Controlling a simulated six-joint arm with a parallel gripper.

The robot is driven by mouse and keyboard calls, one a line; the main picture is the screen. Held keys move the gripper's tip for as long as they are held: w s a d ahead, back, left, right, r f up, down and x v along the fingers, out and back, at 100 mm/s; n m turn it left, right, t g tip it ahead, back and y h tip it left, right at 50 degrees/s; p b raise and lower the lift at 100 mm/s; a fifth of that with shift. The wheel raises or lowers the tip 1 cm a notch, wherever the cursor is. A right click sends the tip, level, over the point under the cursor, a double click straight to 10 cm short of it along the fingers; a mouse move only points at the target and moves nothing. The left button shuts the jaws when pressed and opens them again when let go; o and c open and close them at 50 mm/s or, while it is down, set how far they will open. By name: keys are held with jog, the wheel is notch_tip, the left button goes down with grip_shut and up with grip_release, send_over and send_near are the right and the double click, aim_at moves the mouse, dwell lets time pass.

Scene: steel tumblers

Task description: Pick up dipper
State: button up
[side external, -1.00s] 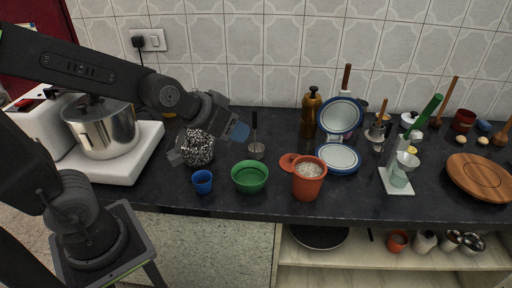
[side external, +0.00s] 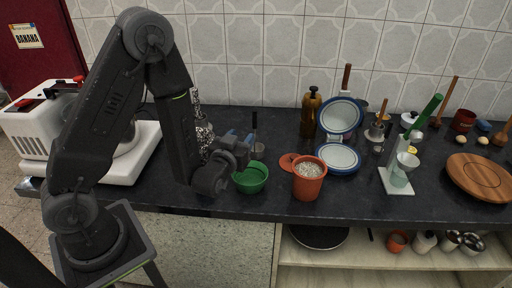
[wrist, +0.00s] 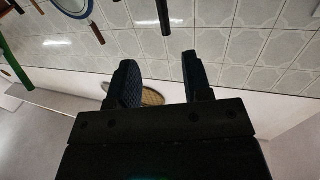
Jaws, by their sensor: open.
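The dipper (side external: 258,149) is a small steel cup with a thin dark upright handle. It stands on the dark counter behind the green bowl (side external: 250,177). My gripper (side external: 240,138) is open, with its blue fingers just left of the dipper's handle in the side view. The gap between them and the handle is hard to judge. In the wrist view the fingers of my gripper (wrist: 160,62) are apart with nothing held between them. A dark rod (wrist: 164,16), seemingly the dipper's handle, shows at the top, above the finger gap. The dipper's cup is out of that view.
An orange pot (side external: 308,180) with pale contents stands right of the bowl. A blue-rimmed pan (side external: 338,158), a brown bottle (side external: 310,112) and a white stand (side external: 397,182) are farther right. Shiny steel ware (side external: 203,135) is partly behind my arm. Tiled wall rises behind the counter.

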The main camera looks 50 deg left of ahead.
aim_at(254, 118)
jog(key=x, duration=0.8)
jog(key=shift+w+a+r, duration=0.1)
jog(key=shift+a+x, duration=0.15)
jog(key=shift+x, duration=1.15)
jog(key=shift+a+x, duration=0.15)
jog(key=shift+x, duration=1.2)
jog(key=shift+r, duration=0.1)
grip_shut()
